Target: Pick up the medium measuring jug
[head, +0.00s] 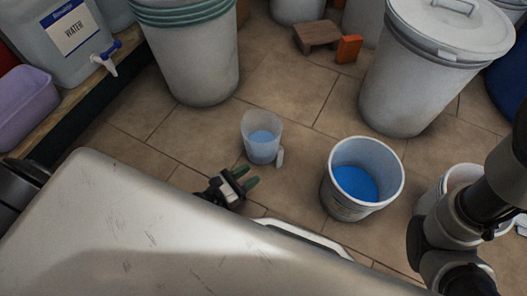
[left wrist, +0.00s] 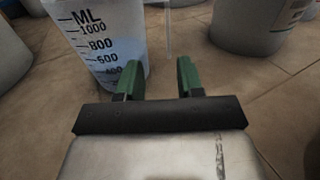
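The measuring jug (head: 262,133) is translucent, holds some blue liquid, and stands upright on the tiled floor near the middle of the head view. Its pale handle (head: 280,157) faces the lower right. In the left wrist view the jug (left wrist: 108,50) shows black ML markings up to 1000. My left gripper (head: 248,180) is just on the near side of the jug, its green fingers pointing towards the handle side. In the left wrist view the left gripper (left wrist: 158,78) has its fingers apart with nothing between them. My right arm shows at the right; its gripper is out of view.
A white bucket with blue contents (head: 335,190) stands right of the jug. A lidded drum (head: 400,95) and a grey drum (head: 195,65) stand behind. A water container (head: 60,50) is on a shelf at left. Floor between jug and bucket is clear.

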